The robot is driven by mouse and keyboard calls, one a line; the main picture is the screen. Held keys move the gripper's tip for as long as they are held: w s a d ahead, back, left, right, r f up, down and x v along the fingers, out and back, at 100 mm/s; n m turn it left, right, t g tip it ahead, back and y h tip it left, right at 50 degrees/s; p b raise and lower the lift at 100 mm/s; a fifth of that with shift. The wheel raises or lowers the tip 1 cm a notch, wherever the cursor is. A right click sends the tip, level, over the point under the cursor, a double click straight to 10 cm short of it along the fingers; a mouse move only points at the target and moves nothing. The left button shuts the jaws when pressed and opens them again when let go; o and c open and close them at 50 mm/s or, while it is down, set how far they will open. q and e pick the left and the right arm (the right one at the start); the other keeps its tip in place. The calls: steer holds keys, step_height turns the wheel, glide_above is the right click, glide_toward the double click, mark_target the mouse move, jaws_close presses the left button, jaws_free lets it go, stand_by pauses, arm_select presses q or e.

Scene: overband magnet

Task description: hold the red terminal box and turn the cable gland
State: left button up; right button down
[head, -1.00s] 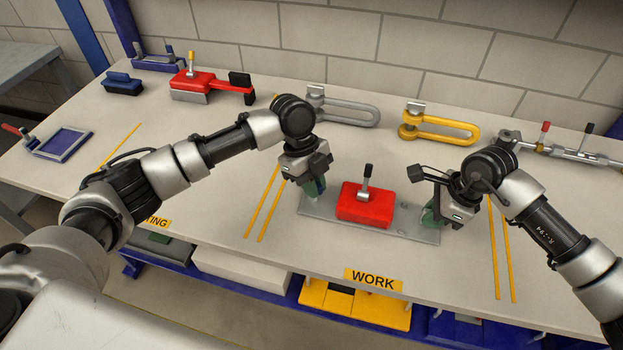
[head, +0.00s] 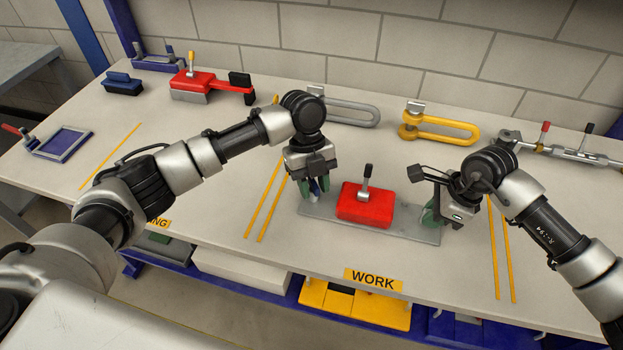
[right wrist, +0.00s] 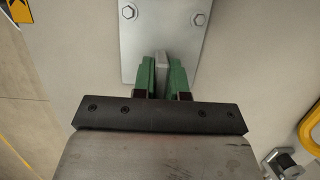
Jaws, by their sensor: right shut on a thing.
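The red terminal box (head: 364,204) sits on a grey base plate (head: 409,229) in the middle of the table, with a black-tipped lever on top. My left gripper (head: 314,192) is open at the plate's left end. A small blue and silver part, possibly the cable gland, shows between its green fingers; whether they touch it is unclear. My right gripper (head: 432,217) is at the plate's right end. In the right wrist view its green fingers (right wrist: 162,78) are shut on a grey upright tab (right wrist: 162,64) at the plate's end.
A red clamp fixture (head: 196,85) and blue block (head: 122,84) stand at the back left. A grey loop (head: 345,110) and yellow loop (head: 440,128) lie behind the box. A rod fixture (head: 567,152) is at the back right. The WORK label (head: 373,280) marks the front edge.

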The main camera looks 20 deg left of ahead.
arm_select(q)
steer(key=shift+o, duration=0.3)
steer(key=shift+r, duration=0.1)
steer(key=s+d+r+v, duration=0.1)
steer(key=s+v, duration=0.1)
steer(key=v, duration=1.7)
steer(key=shift+d, duration=0.15)
arm_select(e)
steer(key=c, duration=1.1)
jaws_free()
steer(key=shift+r, duration=0.1)
arm_select(q)
step_height(320, 180, up, 4)
steer(key=p, duration=0.4)
steer(key=shift+r, duration=0.15)
arm_select(e)
steer(key=v, duration=0.6)
steer(key=a+v, duration=0.1)
steer(key=v, duration=0.6)
steer(key=a+v, duration=0.1)
steer(key=v, duration=0.5)
steer(key=shift+a+r, duration=0.1)
steer(key=shift+r, duration=0.5)
